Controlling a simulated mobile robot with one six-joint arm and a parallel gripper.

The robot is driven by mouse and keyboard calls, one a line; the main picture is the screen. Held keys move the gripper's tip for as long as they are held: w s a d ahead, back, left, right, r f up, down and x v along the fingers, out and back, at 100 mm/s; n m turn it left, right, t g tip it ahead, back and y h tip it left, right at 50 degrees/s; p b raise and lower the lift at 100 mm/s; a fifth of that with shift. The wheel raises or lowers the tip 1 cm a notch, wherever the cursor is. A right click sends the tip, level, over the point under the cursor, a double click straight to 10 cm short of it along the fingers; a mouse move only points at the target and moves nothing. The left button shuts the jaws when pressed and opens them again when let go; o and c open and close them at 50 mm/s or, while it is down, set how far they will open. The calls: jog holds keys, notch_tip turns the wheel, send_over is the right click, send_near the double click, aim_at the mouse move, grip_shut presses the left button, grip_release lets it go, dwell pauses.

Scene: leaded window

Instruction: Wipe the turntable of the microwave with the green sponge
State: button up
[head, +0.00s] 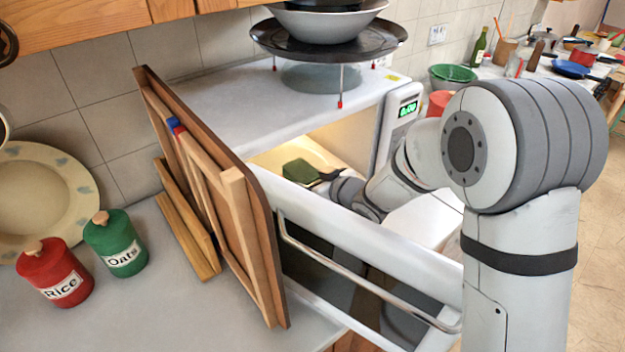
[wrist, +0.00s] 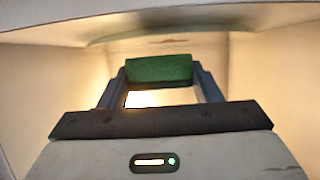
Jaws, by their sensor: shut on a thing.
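The green sponge (head: 300,171) is inside the lit microwave (head: 240,110), seen through its open front in the head view. In the wrist view the sponge (wrist: 159,69) sits between the two fingertips. My gripper (wrist: 160,80) is shut on it. My arm reaches in from the right, past the open door (head: 365,250), which has a long handle. The microwave's pale walls and ceiling surround my gripper in the wrist view. The turntable cannot be made out; the door and my gripper hide the microwave floor.
Wooden boards (head: 215,190) lean close to the microwave's left side and door. A dark pan (head: 328,38) with bowls stands on a thin-legged stand on top. A red Rice jar (head: 54,272) and a green Oats jar (head: 115,243) stand left. The control panel (head: 397,115) is right of the opening.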

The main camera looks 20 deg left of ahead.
jog(key=shift+f+b, duration=0.8)
jog(key=shift+f, duration=0.2)
